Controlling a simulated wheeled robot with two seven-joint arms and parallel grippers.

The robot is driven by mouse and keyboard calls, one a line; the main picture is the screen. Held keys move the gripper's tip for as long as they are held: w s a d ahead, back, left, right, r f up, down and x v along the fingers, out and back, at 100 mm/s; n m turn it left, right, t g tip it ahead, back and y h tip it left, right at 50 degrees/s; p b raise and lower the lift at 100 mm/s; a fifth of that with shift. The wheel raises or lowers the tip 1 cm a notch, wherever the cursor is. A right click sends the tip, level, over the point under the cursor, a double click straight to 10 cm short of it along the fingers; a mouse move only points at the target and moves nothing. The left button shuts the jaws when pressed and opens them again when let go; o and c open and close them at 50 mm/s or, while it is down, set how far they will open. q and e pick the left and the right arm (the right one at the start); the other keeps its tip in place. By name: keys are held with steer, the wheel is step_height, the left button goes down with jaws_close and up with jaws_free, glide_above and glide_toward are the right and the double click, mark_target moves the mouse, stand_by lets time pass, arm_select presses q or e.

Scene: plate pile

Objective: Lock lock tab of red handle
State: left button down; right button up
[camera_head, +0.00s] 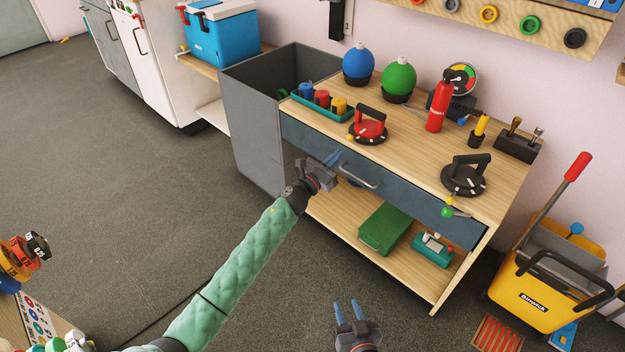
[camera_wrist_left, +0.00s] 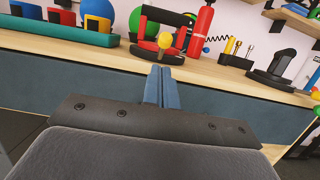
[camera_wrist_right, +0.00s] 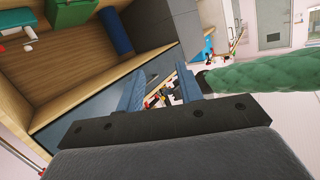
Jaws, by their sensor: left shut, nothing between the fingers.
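My left gripper (camera_head: 333,157) is shut and empty, in front of the drawer front and apart from the handle. My right gripper (camera_head: 348,309) is open and empty, low in front of the bench.
A teal tray (camera_head: 322,108) with coloured items lies left of the handle. A red extinguisher (camera_head: 438,106) and a black handle (camera_head: 465,176) stand to its right. The drawer's metal pull (camera_head: 358,176) sticks out near my left gripper. A yellow bucket (camera_head: 545,292) stands right of the bench.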

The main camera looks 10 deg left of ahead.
arm_select(q)
steer(key=r+v, duration=0.2)
steer(key=v, duration=0.8)
steer(key=shift+s+a+f, duration=0.2)
steer(key=shift+s+a, duration=0.05)
steer(key=shift+s, duration=0.05)
arm_select(e)
step_height(320, 180, up, 6)
steer(key=w+t, duration=0.1)
steer(key=t, duration=0.1)
steer(key=shift+w, duration=0.15)
steer(key=shift+d, duration=0.1)
